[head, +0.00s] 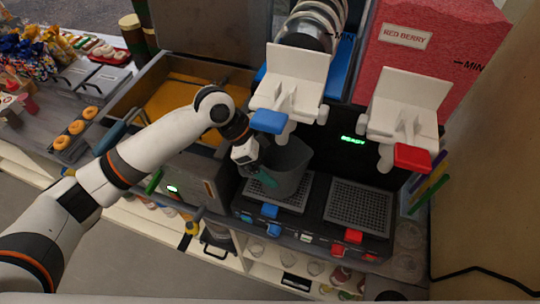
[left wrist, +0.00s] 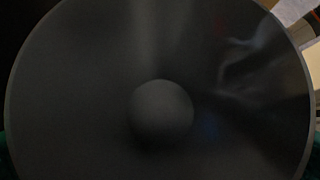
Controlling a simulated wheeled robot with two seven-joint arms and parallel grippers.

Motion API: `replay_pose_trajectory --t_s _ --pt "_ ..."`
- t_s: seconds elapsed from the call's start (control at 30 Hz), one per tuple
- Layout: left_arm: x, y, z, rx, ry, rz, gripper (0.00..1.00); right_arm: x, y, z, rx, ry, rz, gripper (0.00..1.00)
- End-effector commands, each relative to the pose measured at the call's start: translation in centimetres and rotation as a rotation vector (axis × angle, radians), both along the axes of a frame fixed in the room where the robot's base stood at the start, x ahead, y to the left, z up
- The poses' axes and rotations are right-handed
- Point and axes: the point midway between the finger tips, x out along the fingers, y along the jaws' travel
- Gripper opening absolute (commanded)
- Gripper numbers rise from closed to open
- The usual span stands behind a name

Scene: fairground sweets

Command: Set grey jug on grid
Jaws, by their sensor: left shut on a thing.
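The grey jug (head: 287,168) is over the left grid (head: 299,197), below the dispenser with the blue lever. My left gripper (head: 266,179) is shut on the jug at its left side. I cannot tell whether the jug's bottom touches the grid or hangs just above it. In the left wrist view, a dark grey round surface of the jug (left wrist: 80,90) fills nearly the whole picture, with a rounded bump in its middle. A second grid (head: 358,208) to the right is bare. My right gripper is not in view.
White dispensers with a blue lever (head: 269,121) and a red lever (head: 412,158) hang over the grids. Buttons (head: 270,211) line the machine's front edge. A yellow-bottomed basin (head: 185,98) lies behind my left arm. Doughnuts (head: 77,127) stand at the far left.

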Motion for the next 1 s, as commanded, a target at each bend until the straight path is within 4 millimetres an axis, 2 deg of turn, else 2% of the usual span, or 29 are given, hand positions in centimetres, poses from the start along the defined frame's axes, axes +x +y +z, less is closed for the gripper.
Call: replay_pose_trajectory --t_s 0.2,0.23,0.27,0.5,0.63,1.0 --pt "0.0 0.0 0.0 -0.001 -0.001 0.001 0.67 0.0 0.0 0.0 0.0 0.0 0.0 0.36" --pt "0.0 0.0 0.0 -0.001 -0.001 0.001 0.97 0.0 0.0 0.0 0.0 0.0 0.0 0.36" --pt "0.0 0.0 0.0 -0.001 -0.001 0.001 1.0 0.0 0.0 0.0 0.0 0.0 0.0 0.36" --pt "0.0 0.1 0.0 0.0 0.0 0.001 1.0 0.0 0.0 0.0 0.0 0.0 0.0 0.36" --pt "0.2 0.7 0.9 -0.001 -0.003 0.003 1.0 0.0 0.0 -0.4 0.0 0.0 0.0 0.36" --pt "0.4 4.7 7.1 0.001 -0.006 0.002 1.0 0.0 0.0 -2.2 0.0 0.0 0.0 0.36"
